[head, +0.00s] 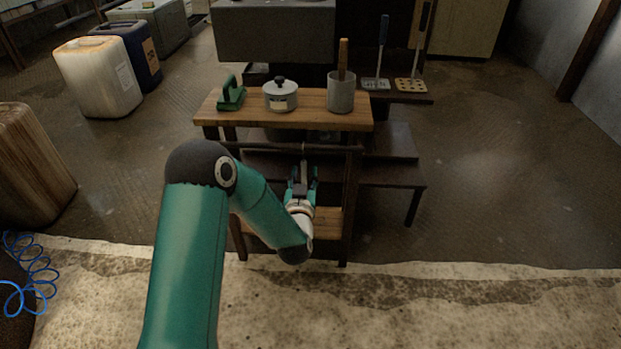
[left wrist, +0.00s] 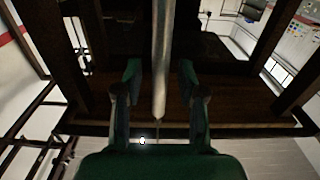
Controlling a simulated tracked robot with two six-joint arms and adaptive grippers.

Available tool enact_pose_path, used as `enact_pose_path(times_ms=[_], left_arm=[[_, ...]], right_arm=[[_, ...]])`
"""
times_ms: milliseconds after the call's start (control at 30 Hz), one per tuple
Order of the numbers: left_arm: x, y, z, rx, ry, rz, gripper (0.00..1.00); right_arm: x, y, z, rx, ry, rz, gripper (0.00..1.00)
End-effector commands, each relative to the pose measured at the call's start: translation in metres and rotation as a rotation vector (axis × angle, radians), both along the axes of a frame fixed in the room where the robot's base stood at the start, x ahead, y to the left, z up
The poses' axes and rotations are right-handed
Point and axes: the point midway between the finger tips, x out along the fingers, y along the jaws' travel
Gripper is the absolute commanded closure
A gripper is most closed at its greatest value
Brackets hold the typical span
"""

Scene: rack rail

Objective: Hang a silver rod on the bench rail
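The bench rail (head: 265,146) is a dark horizontal bar below the front edge of the wooden bench top. A silver rod (left wrist: 162,60) runs between the fingers of my left gripper in the left wrist view. Its thin end reaches a dark bar (left wrist: 265,130) that looks like the rail. In the head view only a thin bit of the rod (head: 304,149) shows at the rail; the gripper hides the rest. My left gripper (head: 302,172) is open, with a gap between each finger and the rod; it also shows in the left wrist view (left wrist: 160,80). My right gripper is out of view.
Two spatulas (head: 377,80) (head: 411,82) are behind, to the right. A lower bench (head: 395,173) stands close to the right.

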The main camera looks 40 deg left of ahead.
Motion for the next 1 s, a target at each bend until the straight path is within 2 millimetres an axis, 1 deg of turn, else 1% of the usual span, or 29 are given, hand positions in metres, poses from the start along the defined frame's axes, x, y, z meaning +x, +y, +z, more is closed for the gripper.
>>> enact_pose_path(times_ms=[267, 433, 567, 800, 1000], left_arm=[[-0.001, -0.001, -0.001, -0.001, 0.001, 0.000, 0.58], [-0.010, -0.007, -0.001, -0.002, 0.003, -0.001, 0.58], [-0.027, -0.018, -0.001, -0.001, 0.004, -0.003, 0.58], [-0.068, -0.044, -0.002, -0.001, 0.005, -0.004, 0.58], [-0.092, -0.059, -0.002, -0.001, 0.004, -0.002, 0.58]], right_arm=[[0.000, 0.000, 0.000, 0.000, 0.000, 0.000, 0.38], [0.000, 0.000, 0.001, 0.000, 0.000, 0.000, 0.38], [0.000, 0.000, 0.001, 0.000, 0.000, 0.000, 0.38], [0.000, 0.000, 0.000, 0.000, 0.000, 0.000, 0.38], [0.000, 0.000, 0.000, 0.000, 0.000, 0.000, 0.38]])
